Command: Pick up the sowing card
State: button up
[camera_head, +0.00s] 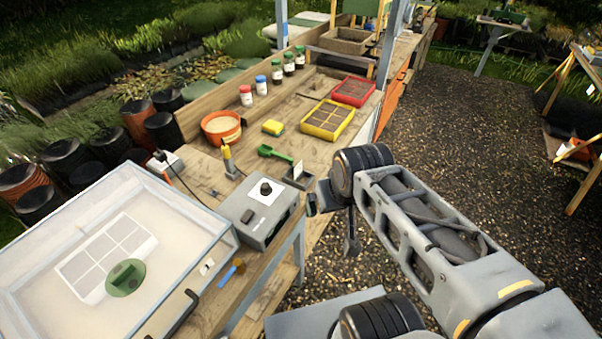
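A small white card (297,169) stands upright in a dark grey holder (303,181) near the right edge of the wooden bench. It looks like the sowing card, but any print is too small to read. My gripper (318,200) is at the end of my arm, close to the bench's right edge, just below and right of the holder in the picture. It appears apart from the card. The fingers are dark and partly hidden by my wrist, so their opening does not show clearly.
A grey control box (258,210) with a black knob stands left of my gripper. A green scoop (275,153), yellow sponge (273,127), and yellow tray (327,121) lie behind the holder. A clear-lidded case (213,232) fills the front left. Gravel lies to the right.

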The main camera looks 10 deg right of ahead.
aim_at(298, 171)
jog(key=u, duration=0.4)
jog(key=k, duration=1.05)
jog(key=z, duration=0.5)
jog(key=i, duration=1.35)
jog(key=u, duration=0.8)
